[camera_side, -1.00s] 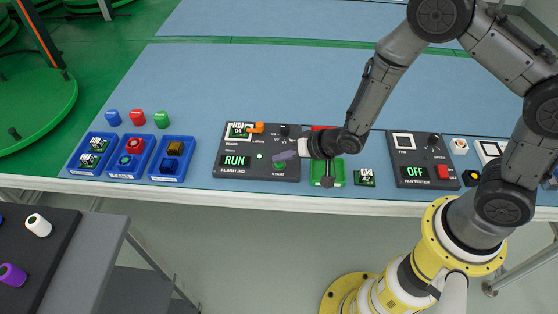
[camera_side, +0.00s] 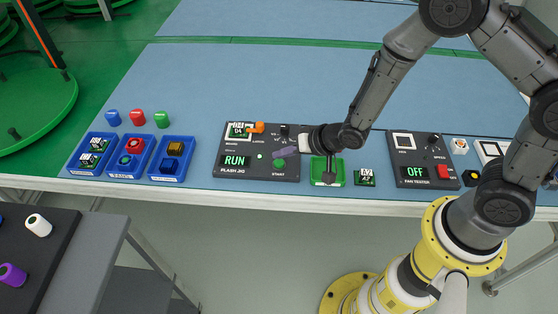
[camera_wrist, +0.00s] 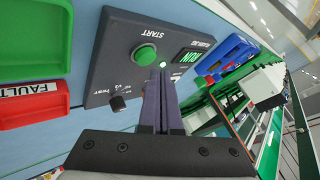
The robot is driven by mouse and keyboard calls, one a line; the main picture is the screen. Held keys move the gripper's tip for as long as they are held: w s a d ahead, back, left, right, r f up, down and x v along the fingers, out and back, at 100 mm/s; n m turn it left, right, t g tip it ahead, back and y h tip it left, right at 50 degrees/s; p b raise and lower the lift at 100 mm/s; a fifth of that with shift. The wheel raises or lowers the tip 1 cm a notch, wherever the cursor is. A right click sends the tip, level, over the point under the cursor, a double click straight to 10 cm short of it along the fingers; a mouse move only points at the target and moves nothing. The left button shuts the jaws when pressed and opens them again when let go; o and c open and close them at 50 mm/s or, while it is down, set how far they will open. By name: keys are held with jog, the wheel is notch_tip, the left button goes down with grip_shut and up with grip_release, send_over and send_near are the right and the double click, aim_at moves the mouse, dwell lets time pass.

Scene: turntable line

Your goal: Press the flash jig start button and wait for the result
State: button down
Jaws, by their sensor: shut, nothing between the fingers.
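The flash jig (camera_side: 230,172) is a dark box on the blue bench in the side view, with a small board (camera_side: 239,130) seated in it by an orange latch (camera_side: 256,127). Its display (camera_side: 235,161) reads RUN, and it also shows in the wrist view (camera_wrist: 187,57). The green start button (camera_side: 279,163) is fully visible; in the wrist view it (camera_wrist: 145,54) sits beyond my fingertips. A small light (camera_wrist: 163,65) glows beside it.
Blue bins (camera_side: 129,145) stand left of the jig, with blue, red and green caps behind them. A red FAULT bin (camera_wrist: 35,96) shows in the wrist view.

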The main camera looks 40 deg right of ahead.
aim_at(283, 164)
jog(key=shift+r, duration=2.5)
